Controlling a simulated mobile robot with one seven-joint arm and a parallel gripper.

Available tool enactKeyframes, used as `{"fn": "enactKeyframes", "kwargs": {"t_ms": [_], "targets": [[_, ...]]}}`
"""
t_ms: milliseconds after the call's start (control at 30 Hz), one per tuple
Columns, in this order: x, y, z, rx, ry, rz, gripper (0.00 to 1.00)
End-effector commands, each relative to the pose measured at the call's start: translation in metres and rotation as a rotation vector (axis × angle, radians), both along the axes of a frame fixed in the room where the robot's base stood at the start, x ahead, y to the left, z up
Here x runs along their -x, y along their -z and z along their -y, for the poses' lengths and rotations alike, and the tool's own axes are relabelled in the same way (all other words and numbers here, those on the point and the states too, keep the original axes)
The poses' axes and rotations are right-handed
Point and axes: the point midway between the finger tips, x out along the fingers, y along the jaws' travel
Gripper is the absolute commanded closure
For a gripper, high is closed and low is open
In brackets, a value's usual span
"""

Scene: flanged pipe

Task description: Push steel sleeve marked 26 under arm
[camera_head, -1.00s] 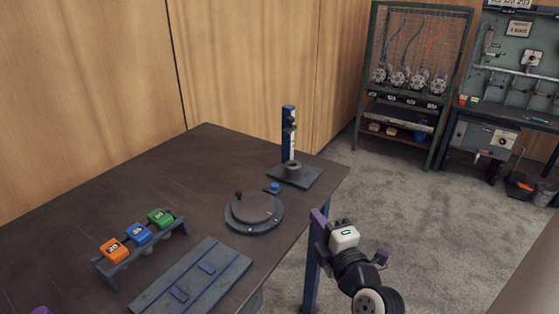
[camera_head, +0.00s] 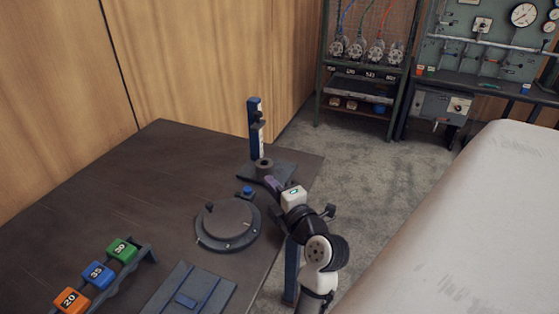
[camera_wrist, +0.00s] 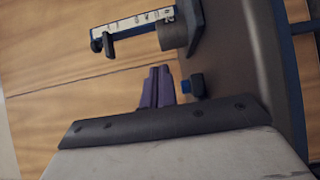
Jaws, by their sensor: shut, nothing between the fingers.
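The steel sleeve (camera_head: 264,167) is a short grey cylinder standing upright on the dark base plate of a blue height gauge (camera_head: 255,126). It also shows in the wrist view (camera_wrist: 172,36). The gauge's dark arm (camera_wrist: 108,46) juts from the scaled column, well above the sleeve. I cannot tell whether the sleeve is directly beneath it. My gripper (camera_head: 271,182) has purple fingers, shut and empty, just on the near side of the sleeve. In the wrist view the fingers (camera_wrist: 157,86) show apart from the sleeve.
A round dark turntable (camera_head: 227,224) and a blue button (camera_head: 248,192) are close by on the table (camera_head: 120,195). A rack with orange, blue and green numbered blocks (camera_head: 97,275) stands at lower left. A pale rounded surface (camera_head: 470,220) fills the right side.

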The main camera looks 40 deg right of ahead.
Motion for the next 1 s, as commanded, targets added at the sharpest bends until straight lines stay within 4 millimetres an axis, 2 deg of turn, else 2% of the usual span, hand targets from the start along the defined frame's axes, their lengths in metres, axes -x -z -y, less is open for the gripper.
{"fn": "enactKeyframes", "kwargs": {"t_ms": [100, 300, 733, 1000], "targets": [[-0.020, -0.003, 0.005, -0.001, -0.002, -0.001, 1.00], [-0.038, -0.001, 0.010, 0.000, -0.001, 0.000, 1.00], [-0.042, 0.001, 0.012, 0.001, 0.001, 0.000, 1.00], [-0.051, 0.004, 0.028, 0.001, 0.001, 0.002, 1.00]]}}
